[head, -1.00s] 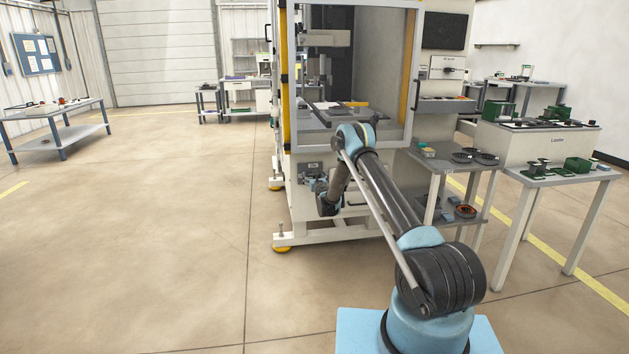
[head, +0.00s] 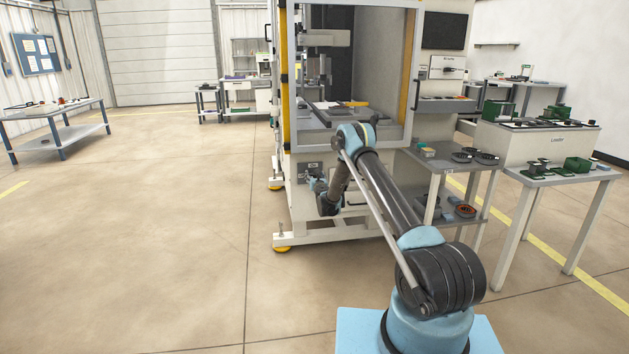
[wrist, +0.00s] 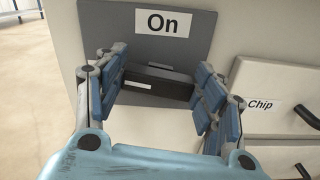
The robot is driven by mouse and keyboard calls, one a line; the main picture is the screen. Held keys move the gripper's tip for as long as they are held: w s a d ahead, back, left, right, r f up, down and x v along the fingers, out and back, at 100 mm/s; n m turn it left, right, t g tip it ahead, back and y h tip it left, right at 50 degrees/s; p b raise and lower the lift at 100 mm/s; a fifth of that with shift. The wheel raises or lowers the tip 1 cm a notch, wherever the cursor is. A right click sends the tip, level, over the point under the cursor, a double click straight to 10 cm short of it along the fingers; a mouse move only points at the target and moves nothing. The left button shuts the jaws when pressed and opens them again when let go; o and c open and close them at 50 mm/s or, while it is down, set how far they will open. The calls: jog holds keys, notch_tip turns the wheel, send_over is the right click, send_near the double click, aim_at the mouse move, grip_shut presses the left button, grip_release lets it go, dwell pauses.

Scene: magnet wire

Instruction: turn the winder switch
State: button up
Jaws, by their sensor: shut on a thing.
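The winder switch is a black bar-shaped knob (wrist: 158,84) on a grey plate (wrist: 105,22), below a white label reading "On". The knob lies nearly level in the wrist view, with a white mark on its left part. My gripper (wrist: 162,78) is shut on the knob, its blue-padded fingers at the knob's left and right ends. In the head view my gripper (head: 314,186) is at the lower front of the large white machine (head: 345,185), small and partly hidden by my arm.
A drawer labelled "Chip" (wrist: 262,108) with dark handles is right of the switch in the wrist view. A grey side table (head: 440,160) with parts stands right of the machine. The floor at left (head: 150,220) is clear.

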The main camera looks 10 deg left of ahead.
jog(key=m, duration=0.4)
jog(key=shift+d, duration=0.2)
jog(key=m, duration=0.4)
jog(key=shift+w+d+f, duration=0.1)
jog(key=shift+d+f, duration=0.05)
jog(key=shift+d, duration=0.05)
jog(key=m, duration=0.4)
jog(key=shift+d+f+m, duration=0.15)
jog(key=shift+f+m, duration=0.05)
jog(key=shift+m, duration=0.1)
jog(key=shift+d+f+m, duration=0.15)
jog(key=shift+m, duration=1.75)
jog(key=o, duration=1.1)
jog(key=shift+w+f, duration=0.1)
jog(key=shift+f, duration=0.05)
jog(key=shift+c, duration=0.2)
jog(key=shift+a, duration=0.2)
